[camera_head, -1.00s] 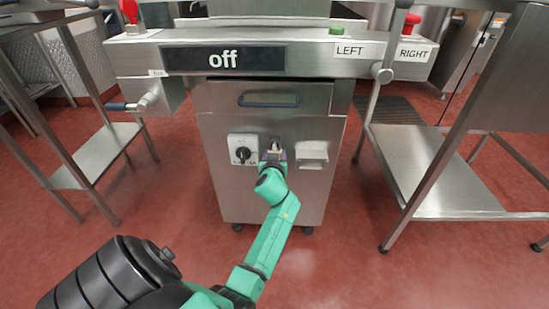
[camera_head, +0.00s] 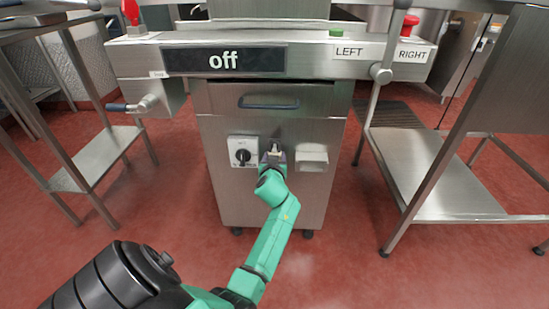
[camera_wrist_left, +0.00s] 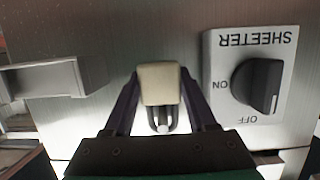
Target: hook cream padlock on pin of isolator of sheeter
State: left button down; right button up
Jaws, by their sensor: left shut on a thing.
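The cream padlock (camera_wrist_left: 160,84) is between the fingers of my left gripper (camera_head: 274,153), which is shut on it. In the left wrist view the gripper (camera_wrist_left: 160,88) holds the padlock in front of the steel cabinet face, with the shackle on the side toward the bottom of the picture. The isolator (camera_head: 243,151) is a pale plate with a black knob, left of the gripper in the head view. In the wrist view the isolator (camera_wrist_left: 222,112) appears upside down, right of the padlock, apart from it, labelled SHEETER. I cannot make out its pin. My right gripper is not in view.
A small metal holder (camera_head: 312,161) sits on the cabinet right of the gripper. The steel cabinet (camera_head: 225,195) has a bar above with an "off" display (camera_head: 222,60) and LEFT and RIGHT labels. Steel tables stand on both sides.

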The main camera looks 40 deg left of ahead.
pick_arm(q)
jog(key=shift+c, duration=0.6)
grip_release()
jog(key=shift+f, duration=0.2)
jog(key=shift+a, duration=0.15)
jog(key=shift+o, duration=0.3)
